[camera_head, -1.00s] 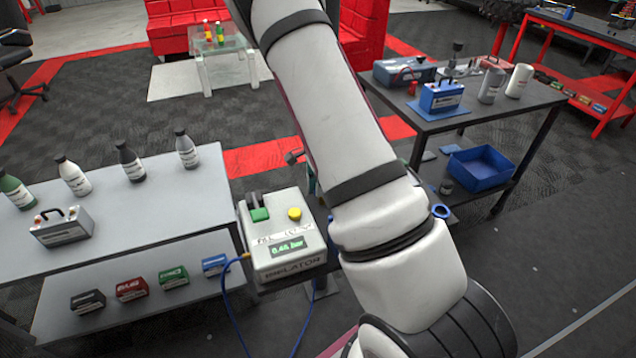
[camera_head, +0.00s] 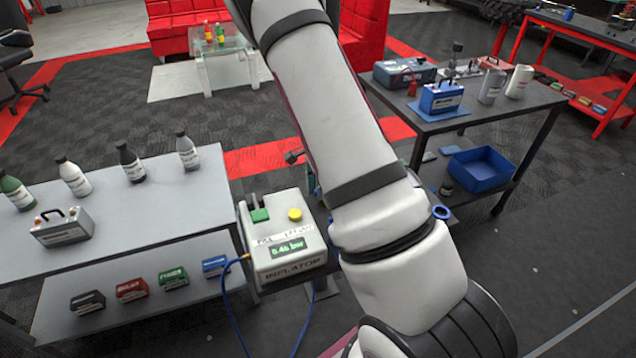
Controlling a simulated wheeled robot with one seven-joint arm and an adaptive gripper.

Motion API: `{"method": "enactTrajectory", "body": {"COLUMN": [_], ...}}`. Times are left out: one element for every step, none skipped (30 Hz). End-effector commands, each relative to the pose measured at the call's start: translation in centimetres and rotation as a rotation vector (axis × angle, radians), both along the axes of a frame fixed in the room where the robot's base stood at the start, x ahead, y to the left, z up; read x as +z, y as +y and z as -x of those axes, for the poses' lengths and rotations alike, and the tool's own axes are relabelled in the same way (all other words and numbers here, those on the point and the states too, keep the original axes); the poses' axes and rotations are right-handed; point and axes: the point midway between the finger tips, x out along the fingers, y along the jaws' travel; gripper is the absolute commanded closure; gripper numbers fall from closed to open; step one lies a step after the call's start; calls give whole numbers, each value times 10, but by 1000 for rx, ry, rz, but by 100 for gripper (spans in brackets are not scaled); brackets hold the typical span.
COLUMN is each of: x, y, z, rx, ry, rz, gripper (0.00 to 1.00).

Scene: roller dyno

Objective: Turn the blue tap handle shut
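A small blue ring-shaped part (camera_head: 440,212) shows just right of my arm, at the edge of a dark surface. I cannot tell whether it is the tap handle. No other clear blue tap handle shows; my arm covers the middle of the view. The grey inflator box (camera_head: 284,240) stands left of my arm, with a green switch, a yellow button, a lit green display and a blue hose. My gripper is not in view, so its state and its place relative to the tap are hidden.
A pale bench (camera_head: 150,215) with several bottles and a grey case (camera_head: 62,228) stands at the left. A dark table (camera_head: 520,108) at the right holds a blue battery (camera_head: 441,97) and two canisters. A blue bin (camera_head: 482,168) sits on its lower shelf. Open floor lies at the lower right.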

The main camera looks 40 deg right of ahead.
Motion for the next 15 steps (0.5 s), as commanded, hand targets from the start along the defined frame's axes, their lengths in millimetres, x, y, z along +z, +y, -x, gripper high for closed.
{"method": "enactTrajectory", "body": {"x": [5, 9, 16, 21, 26, 35, 41, 48, 56, 62, 69, 76, 82, 87, 93], "y": [0, 0, 0, 0, 0, 0, 1, 0, 0, 0, 0, 0, 0, 0, 0], "z": [-1, -1, -1, -1, -1, -2, -2, -1, -2, -1, -1, -1, -1, -1, -1], "rx": [1, 0, 0, 0, 1, 2, 1, 1, 1, 1, 1, 0, 1, 1, -1], "ry": [-3, -4, -5, -5, -5, -6, -6, -6, -6, -6, -6, -5, -6, -5, -5], "rz": [1, 1, 1, 1, 1, 1, 1, 2, 1, 2, 2, 0, 2, 1, 0], "gripper": [68, 68, 68, 68, 68, 68, 68, 68, 68, 68, 68, 68, 68, 68, 68]}}
